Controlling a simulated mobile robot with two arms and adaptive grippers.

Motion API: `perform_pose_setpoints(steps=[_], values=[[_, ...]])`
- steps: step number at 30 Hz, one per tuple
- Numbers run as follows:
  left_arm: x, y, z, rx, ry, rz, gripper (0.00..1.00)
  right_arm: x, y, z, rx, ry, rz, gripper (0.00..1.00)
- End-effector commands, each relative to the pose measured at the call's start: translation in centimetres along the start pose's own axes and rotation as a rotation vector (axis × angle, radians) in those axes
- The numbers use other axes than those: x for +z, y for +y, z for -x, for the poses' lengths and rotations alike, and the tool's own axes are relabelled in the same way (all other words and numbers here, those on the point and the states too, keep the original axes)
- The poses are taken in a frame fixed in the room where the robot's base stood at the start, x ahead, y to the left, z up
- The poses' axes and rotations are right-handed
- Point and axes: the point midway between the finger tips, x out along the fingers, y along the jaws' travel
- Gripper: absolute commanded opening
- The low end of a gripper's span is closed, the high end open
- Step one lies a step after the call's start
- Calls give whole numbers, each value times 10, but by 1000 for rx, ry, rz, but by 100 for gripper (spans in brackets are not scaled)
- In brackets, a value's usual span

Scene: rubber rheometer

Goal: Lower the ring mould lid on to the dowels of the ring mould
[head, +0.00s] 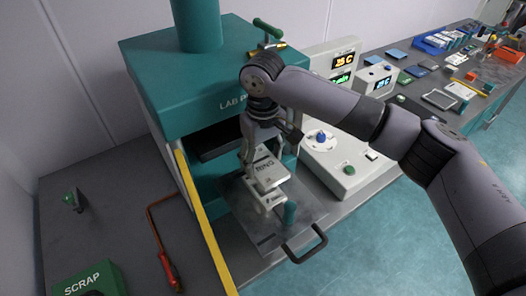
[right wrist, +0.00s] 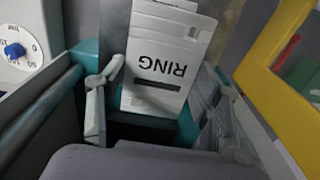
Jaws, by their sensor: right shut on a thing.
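The pale ring mould lid (head: 268,172), marked RING, is held in my right gripper (head: 262,150) in front of the lab press. In the right wrist view the lid (right wrist: 158,85) shows its lettering upside down and a dark slot, between the fingers of my right gripper (right wrist: 155,105). A pale block that looks like the ring mould (head: 270,201) is just below the lid, over the metal plate. The lid hides most of it, and I cannot see the dowels or tell whether the two touch. My left gripper is not in view.
The teal lab press (head: 165,70) stands close behind, with a yellow bar (head: 205,220) on its left. The metal plate (head: 255,226) has a handle (head: 305,245) at its front. A control box (head: 340,165) is to the right. A red-handled tool (head: 168,268) lies left.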

Motion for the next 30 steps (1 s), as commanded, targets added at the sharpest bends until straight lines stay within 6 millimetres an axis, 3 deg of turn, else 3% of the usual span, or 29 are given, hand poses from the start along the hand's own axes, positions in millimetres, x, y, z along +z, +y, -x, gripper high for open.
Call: perform_pose_setpoints(steps=[4, 9, 14, 21, 30], values=[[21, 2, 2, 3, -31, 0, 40, 0, 0, 1, 0, 1, 0, 21], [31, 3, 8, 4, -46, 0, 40, 0, 0, 3, -1, 0, -1, 21], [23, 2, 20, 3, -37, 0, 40, 2, 0, 5, -2, -3, -2, 21], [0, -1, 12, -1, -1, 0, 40, 2, 0, -20, -2, -3, -3, 21], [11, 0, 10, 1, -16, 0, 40, 1, 0, -40, -1, -1, -2, 21]])
